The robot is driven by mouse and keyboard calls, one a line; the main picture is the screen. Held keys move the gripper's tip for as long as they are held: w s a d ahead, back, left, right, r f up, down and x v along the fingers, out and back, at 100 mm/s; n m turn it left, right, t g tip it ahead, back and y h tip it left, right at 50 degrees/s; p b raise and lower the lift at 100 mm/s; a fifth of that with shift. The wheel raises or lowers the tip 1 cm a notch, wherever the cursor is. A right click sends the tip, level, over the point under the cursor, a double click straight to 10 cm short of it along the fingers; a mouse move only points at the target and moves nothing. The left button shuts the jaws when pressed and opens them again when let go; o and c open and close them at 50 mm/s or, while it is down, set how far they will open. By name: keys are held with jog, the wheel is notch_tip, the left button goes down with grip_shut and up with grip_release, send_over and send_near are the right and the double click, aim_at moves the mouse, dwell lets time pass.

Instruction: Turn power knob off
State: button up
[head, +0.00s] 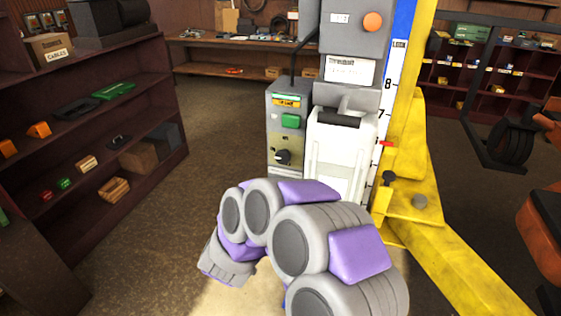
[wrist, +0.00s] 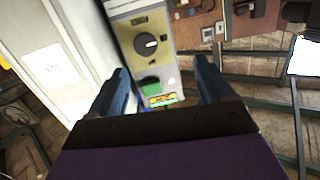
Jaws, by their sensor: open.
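The power knob (head: 283,157) is a black rotary knob on a beige plate, low on a grey control box (head: 273,112). A green button (head: 291,121) sits above it in the head view. In the wrist view the box appears upside down, with the knob (wrist: 149,43) ahead of my gripper and the green button (wrist: 150,85) nearer, between the fingers. My gripper (wrist: 160,80) is open and empty, its two blue fingers apart from the knob. In the head view my arm reaches toward the lift, and its fingers are not clearly seen.
A yellow lift post (head: 405,130) stands right of the box, with a white panel (head: 340,155) and a grey box with an orange button (head: 372,22) beside it. Dark shelves (head: 95,110) stand at left, a workbench (head: 235,50) behind. The floor between is clear.

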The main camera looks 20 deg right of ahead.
jog(key=d+h, duration=0.2)
jog(key=b, duration=0.2)
send_near(282, 159)
jog(key=x, duration=0.9)
jog(key=shift+w+f, duration=0.15)
jog(key=shift+c, duration=0.4)
jog(key=c, duration=0.9)
jog(key=shift+c, duration=0.2)
